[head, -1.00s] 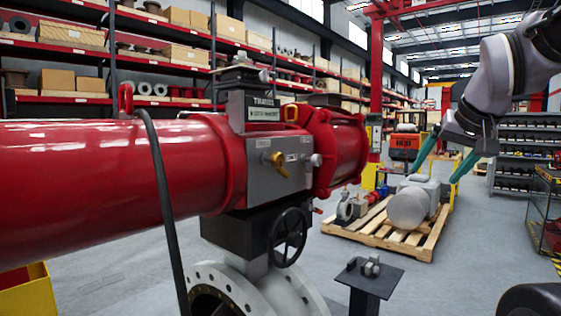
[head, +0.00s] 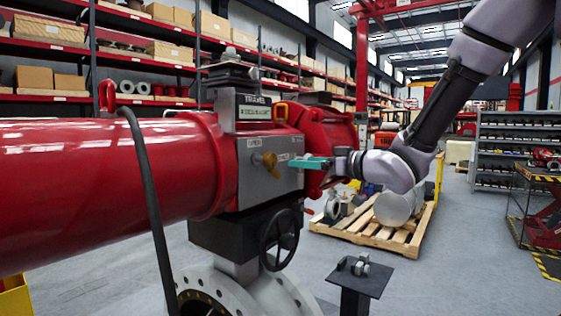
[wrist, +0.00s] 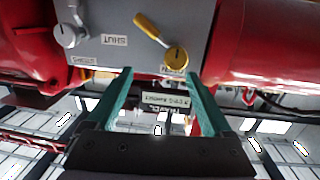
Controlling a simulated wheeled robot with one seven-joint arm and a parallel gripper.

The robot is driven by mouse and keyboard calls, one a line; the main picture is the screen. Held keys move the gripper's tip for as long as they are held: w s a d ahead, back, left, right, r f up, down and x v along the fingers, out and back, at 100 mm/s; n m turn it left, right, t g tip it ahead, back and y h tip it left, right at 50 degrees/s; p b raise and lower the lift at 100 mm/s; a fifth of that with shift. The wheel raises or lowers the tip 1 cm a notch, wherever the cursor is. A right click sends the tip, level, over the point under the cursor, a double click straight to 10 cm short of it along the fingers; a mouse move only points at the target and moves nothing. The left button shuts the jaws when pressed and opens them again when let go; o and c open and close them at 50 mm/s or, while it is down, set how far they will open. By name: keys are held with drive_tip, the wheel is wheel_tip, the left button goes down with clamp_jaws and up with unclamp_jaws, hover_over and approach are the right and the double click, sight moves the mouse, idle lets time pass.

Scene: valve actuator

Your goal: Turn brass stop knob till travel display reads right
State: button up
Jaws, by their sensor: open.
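The brass stop knob (head: 268,162) is on the grey face of the red actuator, its lever slanting. In the wrist view, which is upside down, the brass knob (wrist: 176,60) shows its yellow lever pointing up-left. The travel display (head: 254,111) sits on top of the grey block; it also shows in the wrist view (wrist: 166,99), but its reading is too small to make out. My gripper (head: 293,162) is in front of the grey face, right of the brass knob. In the wrist view its teal fingers (wrist: 158,75) are apart and empty, just short of the knob.
A silver knob (wrist: 68,36) is beside the brass one; my gripper covers it in the head view. A black handwheel (head: 281,238) is below. A hanging black cable (head: 152,200) is at left. A small stand (head: 358,276) and a pallet (head: 370,232) are at right.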

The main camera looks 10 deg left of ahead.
sight(273, 161)
drive_tip(key=shift+n+g+y, duration=0.5)
drive_tip(key=shift+g+y, duration=0.1)
drive_tip(key=x, duration=0.4)
drive_tip(key=s+x, duration=0.1)
drive_tip(key=x, duration=0.6)
drive_tip(key=shift+s+a+f, duration=0.15)
drive_tip(key=shift+s+a, duration=0.15)
drive_tip(key=shift+a, duration=0.4)
clamp_jaws()
drive_tip(key=shift+n, duration=0.4)
